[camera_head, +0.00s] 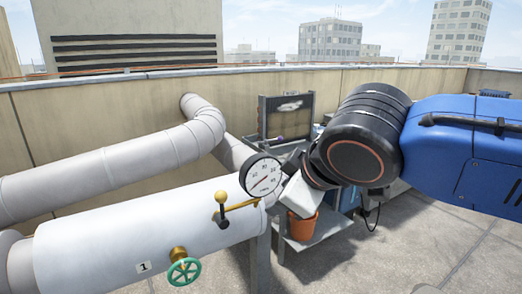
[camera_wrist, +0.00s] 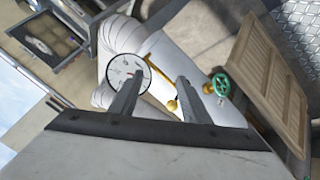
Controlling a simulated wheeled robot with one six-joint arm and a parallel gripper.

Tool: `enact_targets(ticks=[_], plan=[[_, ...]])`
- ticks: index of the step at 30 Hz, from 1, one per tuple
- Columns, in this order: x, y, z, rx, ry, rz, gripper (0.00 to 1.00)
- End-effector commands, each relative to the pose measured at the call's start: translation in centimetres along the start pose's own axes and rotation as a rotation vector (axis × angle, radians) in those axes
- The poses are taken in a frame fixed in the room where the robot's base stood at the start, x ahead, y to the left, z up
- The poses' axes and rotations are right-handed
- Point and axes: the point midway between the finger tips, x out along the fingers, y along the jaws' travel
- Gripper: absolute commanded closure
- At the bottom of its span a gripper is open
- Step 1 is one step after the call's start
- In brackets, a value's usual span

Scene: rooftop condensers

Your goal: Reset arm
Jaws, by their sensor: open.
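My arm, blue and black, reaches in from the right in the head view. My gripper (camera_wrist: 155,90) shows in the wrist view as two grey fingers, apart, with nothing held between them. In the head view the fingers are hard to make out near the gauge. A round white pressure gauge (camera_head: 262,176) stands on the white pipe (camera_head: 110,240); in the wrist view it lies behind the left finger. A brass lever (camera_head: 240,205) with a ball end sits on the pipe beside the gauge. A green handwheel valve (camera_head: 184,271) is lower on the pipe, marked 1.
An orange bucket (camera_head: 302,226) stands on a low metal shelf behind the pipe. A dark panel (camera_head: 288,115) on a frame stands behind my wrist. A parapet wall (camera_head: 270,90) closes the back. Paved floor (camera_head: 440,250) at the right front looks clear.

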Motion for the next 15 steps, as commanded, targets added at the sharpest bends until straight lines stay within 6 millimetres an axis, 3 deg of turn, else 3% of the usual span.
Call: enact_targets(ticks=[1,6,15], plan=[[0.3,0.7,1.8,0.041,-0.027,0.009,0.57],[1.1,2.0,7.1,0.171,-0.106,0.021,0.57],[1.6,2.6,16.1,0.408,-0.229,0.043,0.57]])
